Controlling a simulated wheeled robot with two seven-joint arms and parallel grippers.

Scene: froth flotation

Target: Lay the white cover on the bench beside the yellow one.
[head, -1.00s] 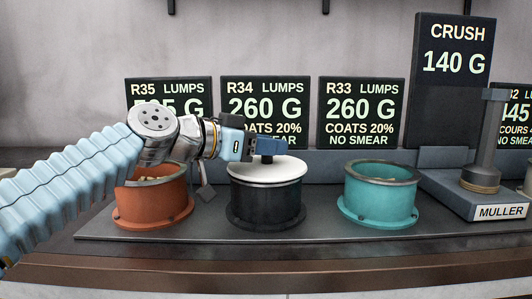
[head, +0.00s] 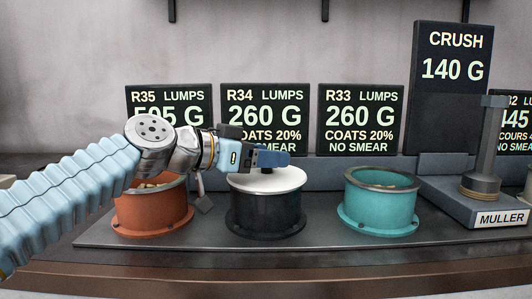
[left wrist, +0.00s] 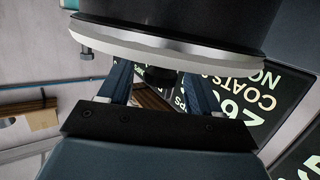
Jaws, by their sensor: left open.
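The white cover (head: 285,181) is a round lid with a dark knob, lying flat on top of the black pot (head: 266,212). In the left wrist view its pale rim (left wrist: 160,48) shows above the fingers. My left gripper (head: 270,159) is at the knob, just above the cover. In the left wrist view its two blue fingers (left wrist: 157,84) stand apart, with the dark knob (left wrist: 160,76) between them. I cannot tell whether they touch it. I cannot make out the yellow cover in any view. My right gripper is not in view.
An orange pot (head: 153,212) with lumps stands left, partly behind my arm. An open teal pot (head: 382,208) stands right. All stand on a dark tray (head: 330,236). Label boards (head: 361,120) stand behind. The muller (head: 482,190) is at the right.

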